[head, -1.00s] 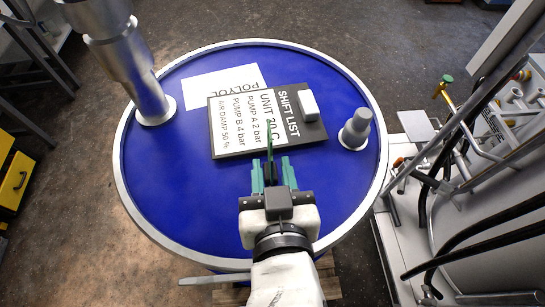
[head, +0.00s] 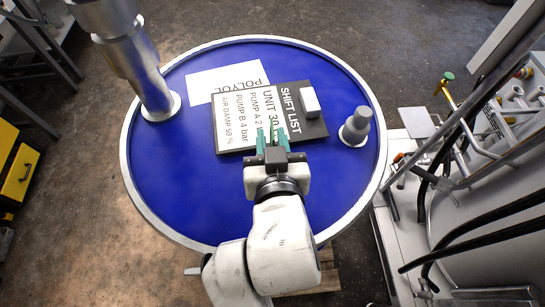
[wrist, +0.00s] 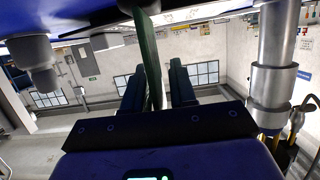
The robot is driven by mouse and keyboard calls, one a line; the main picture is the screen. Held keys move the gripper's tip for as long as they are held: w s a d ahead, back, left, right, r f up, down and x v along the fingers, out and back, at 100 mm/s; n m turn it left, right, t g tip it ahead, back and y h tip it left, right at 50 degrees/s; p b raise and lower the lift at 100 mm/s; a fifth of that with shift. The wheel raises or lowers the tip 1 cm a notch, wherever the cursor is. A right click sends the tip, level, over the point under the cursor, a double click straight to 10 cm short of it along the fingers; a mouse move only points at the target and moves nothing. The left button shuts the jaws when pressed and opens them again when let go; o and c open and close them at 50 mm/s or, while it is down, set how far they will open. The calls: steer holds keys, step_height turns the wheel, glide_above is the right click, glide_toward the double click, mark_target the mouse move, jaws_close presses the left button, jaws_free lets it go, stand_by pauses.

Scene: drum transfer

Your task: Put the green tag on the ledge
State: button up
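The green tag (head: 271,125) is a thin upright plate at the front edge of the dark SHIFT LIST board (head: 314,128) on the blue drum top. My gripper (head: 272,134) is low over the drum, with its teal fingers on either side of the tag. In the wrist view the tag (wrist: 151,55) runs up between the two fingers (wrist: 160,85), which stand apart. It lies close to the left finger, with a narrow gap to the right one. Contact is hard to judge. The ledge cannot be made out with certainty.
A white block (head: 311,101) lies on the board, and a POLYOL sheet (head: 205,85) lies behind it. A thick grey pipe (head: 150,75) rises at the left. A short grey plug (head: 355,126) stands at the right. The drum's front left is clear.

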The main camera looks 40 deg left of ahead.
jaws_close()
stand_by(0.3)
